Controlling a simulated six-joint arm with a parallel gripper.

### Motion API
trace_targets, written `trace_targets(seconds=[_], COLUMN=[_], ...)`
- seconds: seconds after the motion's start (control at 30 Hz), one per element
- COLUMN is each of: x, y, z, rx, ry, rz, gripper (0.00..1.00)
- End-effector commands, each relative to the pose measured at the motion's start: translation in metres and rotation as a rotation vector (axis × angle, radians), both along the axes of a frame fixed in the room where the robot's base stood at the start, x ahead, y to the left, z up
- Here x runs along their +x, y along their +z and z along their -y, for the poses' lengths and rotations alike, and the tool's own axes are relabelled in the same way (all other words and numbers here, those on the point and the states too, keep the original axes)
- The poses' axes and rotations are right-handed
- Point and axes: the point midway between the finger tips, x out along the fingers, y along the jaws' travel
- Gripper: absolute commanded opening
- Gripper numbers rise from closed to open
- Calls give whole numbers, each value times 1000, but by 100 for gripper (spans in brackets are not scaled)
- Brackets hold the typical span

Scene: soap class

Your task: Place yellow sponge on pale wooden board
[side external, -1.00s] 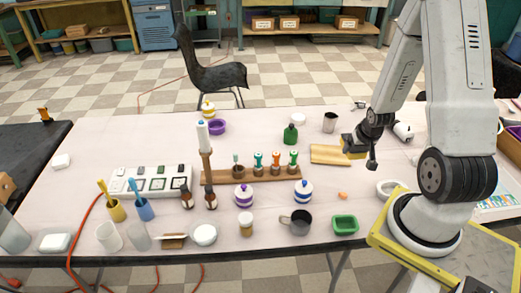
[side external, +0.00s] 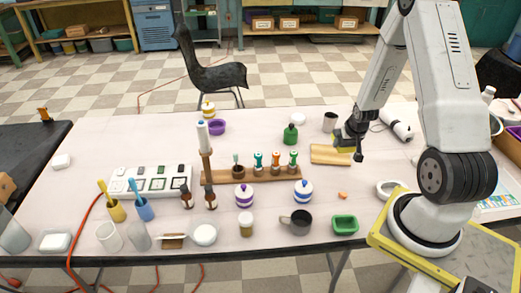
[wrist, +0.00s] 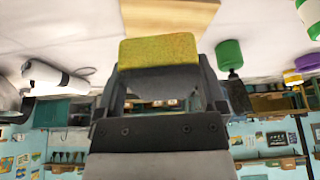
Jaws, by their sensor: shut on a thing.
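The yellow sponge (wrist: 158,50) is between the fingers of my gripper (wrist: 165,75) in the wrist view, and my gripper is shut on it. The pale wooden board (side external: 326,154) lies on the white table, just left of my gripper (side external: 345,146) in the side view. The board also shows in the wrist view (wrist: 170,14), beyond the sponge. In the side view the sponge is mostly hidden by my gripper at the board's right end. I cannot tell whether the sponge touches the board.
A white cylindrical device (side external: 396,124) lies to the right. A wooden rack (side external: 250,174) with several stamps stands to the left.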

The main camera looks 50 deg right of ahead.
Motion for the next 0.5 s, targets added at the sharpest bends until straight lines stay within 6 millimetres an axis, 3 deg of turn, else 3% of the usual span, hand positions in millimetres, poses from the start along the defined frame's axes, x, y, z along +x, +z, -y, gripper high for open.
trace_targets(seconds=[0.5], x=[40], y=[-48], z=[30], rx=[0], ry=[0], rz=[0], gripper=[34])
